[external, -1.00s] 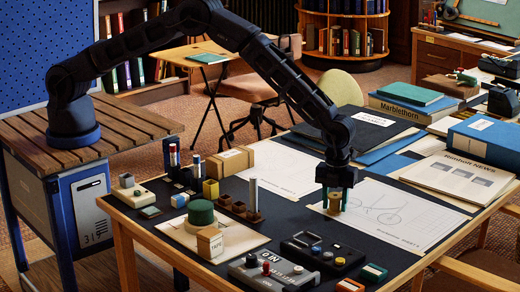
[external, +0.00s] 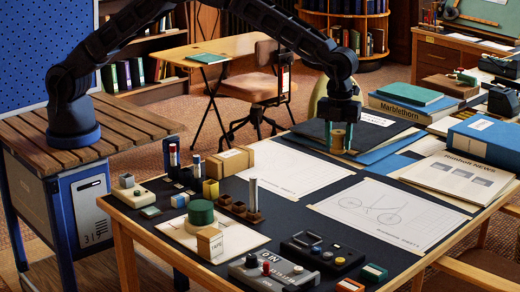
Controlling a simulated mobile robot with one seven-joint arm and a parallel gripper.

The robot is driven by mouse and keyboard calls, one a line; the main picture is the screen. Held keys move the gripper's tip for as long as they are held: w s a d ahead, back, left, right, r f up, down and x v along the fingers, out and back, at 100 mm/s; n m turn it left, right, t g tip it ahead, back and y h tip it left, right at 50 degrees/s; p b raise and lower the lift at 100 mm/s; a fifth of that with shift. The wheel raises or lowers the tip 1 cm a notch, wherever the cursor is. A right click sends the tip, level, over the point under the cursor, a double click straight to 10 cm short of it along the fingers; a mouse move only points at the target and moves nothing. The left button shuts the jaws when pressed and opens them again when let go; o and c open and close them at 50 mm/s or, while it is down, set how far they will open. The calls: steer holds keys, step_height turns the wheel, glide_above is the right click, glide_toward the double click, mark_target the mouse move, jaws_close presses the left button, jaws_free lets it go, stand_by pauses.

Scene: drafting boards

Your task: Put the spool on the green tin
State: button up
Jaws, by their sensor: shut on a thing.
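My gripper (external: 338,150) is shut on a small tan spool (external: 337,138), which hangs between its fingers, raised over the far part of the table near the dark folders. The green tin (external: 201,212) is a round, dark green, flat-topped tin at the front left of the table, on a pale sheet. Nothing rests on its top. My gripper is well to the right of the tin and behind it. The fingers partly hide the spool's sides.
An upright metal rod (external: 253,194) on a brown block stands between tin and gripper. A cardboard box (external: 230,161) lies behind. Folders and books (external: 410,107) fill the back right. A drawing sheet (external: 385,212) lies clear.

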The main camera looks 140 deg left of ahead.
steer(key=shift+r, duration=0.45)
steer(key=s+d+r, duration=0.2)
steer(key=d+r, duration=0.1)
steer(key=d, duration=0.5)
steer(key=s+d+r, duration=0.2)
steer(key=s+d, duration=0.1)
steer(key=d, duration=0.5)
step_height(320, 180, up, 2)
steer(key=r, duration=0.1)
glide_above(200, 205)
steer(key=shift+n, duration=0.3)
step_height(200, 205, down, 20)
steer(key=shift+f, duration=0.1)
steer(key=o, duration=1.1)
steer(key=shift+w, duration=0.1)
